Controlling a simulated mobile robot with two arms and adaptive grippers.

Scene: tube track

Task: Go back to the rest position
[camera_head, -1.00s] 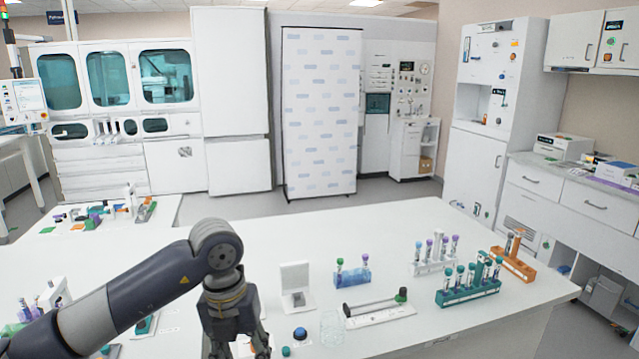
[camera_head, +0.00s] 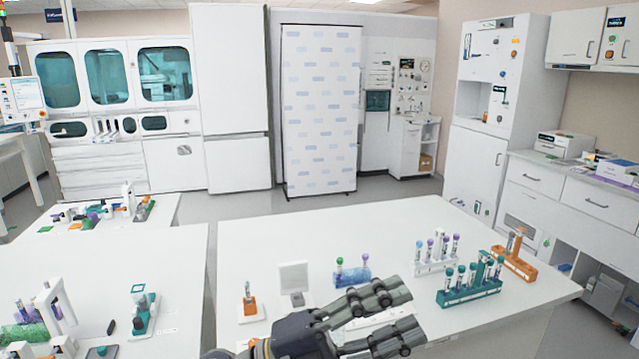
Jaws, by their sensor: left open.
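My left gripper (camera_head: 408,313) shows at the lower middle in the head view, over the front of the white table (camera_head: 300,238). Its dark fingers point right, are spread apart and hold nothing visible. They cover most of a white strip (camera_head: 362,323) on the table. My right gripper is not in view.
Behind the gripper stand a blue rack (camera_head: 352,276) with tubes, a white rack (camera_head: 436,267), a teal rack (camera_head: 468,292) and an orange rack (camera_head: 513,262). A white stand (camera_head: 294,280) and a small orange holder (camera_head: 249,308) are to the left. The table's back left is clear.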

